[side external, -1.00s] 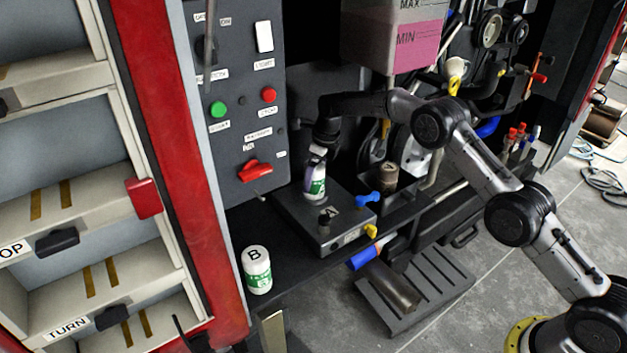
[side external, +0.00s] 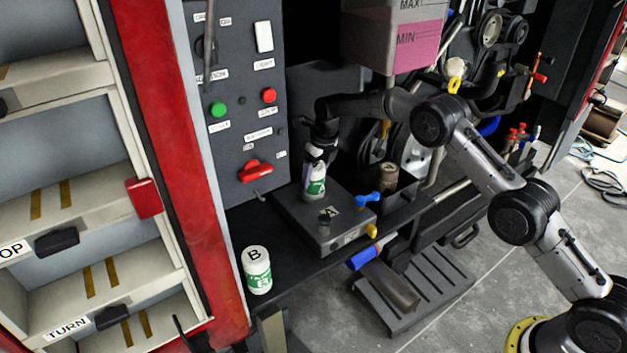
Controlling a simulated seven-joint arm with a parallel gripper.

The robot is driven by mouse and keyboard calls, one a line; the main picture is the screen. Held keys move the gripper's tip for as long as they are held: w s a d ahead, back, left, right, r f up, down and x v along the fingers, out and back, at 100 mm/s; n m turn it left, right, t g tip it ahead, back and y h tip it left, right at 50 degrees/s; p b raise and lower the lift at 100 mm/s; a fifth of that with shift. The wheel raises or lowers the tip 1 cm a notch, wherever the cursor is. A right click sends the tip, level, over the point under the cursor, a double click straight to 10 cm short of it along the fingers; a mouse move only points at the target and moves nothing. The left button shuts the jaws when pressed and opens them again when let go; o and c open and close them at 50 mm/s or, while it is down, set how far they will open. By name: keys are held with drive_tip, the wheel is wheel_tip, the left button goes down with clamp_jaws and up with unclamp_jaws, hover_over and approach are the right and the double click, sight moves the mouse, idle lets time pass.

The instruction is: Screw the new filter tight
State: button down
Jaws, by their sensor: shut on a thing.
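A white and green filter (side external: 315,187) stands upright on the grey block marked A (side external: 335,236). My gripper (side external: 316,160) comes down from above and is shut on the top of this filter. The fingers cover part of the filter's upper end, and its lower end meets the block. The thread is hidden, so I cannot tell how tight it sits. A second white and green filter marked B (side external: 257,270) stands upright on the black shelf at the left, apart from my gripper.
A brown cylinder (side external: 388,175) stands in a dark holder right of the block. Blue (side external: 367,198) and yellow (side external: 371,231) valve handles stick out at the block's right side. The control panel (side external: 240,100) rises behind, and a tank (side external: 395,35) hangs above my arm.

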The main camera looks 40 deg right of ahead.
drive_tip(key=shift+r, duration=0.1)
unclamp_jaws()
drive_tip(key=shift+v, duration=4.9)
